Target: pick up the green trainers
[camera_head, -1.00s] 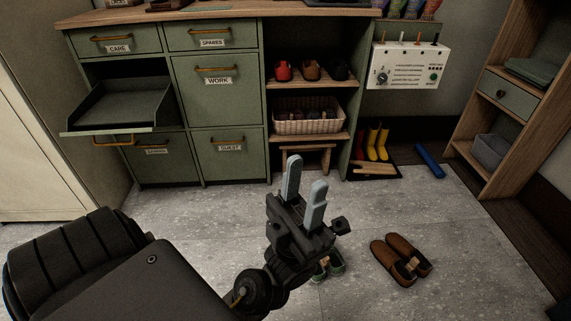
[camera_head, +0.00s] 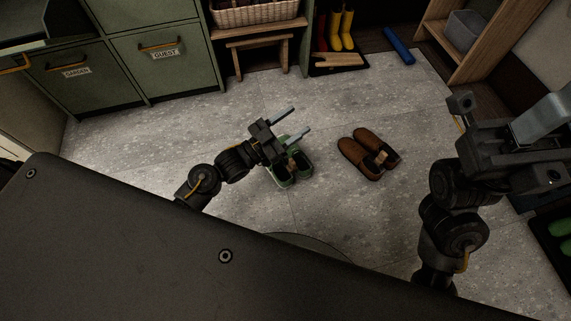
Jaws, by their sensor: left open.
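The green trainers (camera_head: 302,166) stand on the grey floor in the middle of the view, partly hidden behind my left gripper. My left gripper (camera_head: 300,119) is open and empty. Its two pale fingers point away to the upper right, just above the trainers in the picture. I cannot tell its height over them. My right gripper (camera_head: 541,118) is at the right edge, away from the trainers. Its fingers are seen so that their gap does not show.
Brown slippers (camera_head: 368,154) lie right of the trainers. Green drawers (camera_head: 154,62), a wooden stool (camera_head: 262,46) and a boot tray (camera_head: 340,69) with yellow boots (camera_head: 342,28) line the back. Green items (camera_head: 562,227) sit on a dark surface at the right edge. The floor between is clear.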

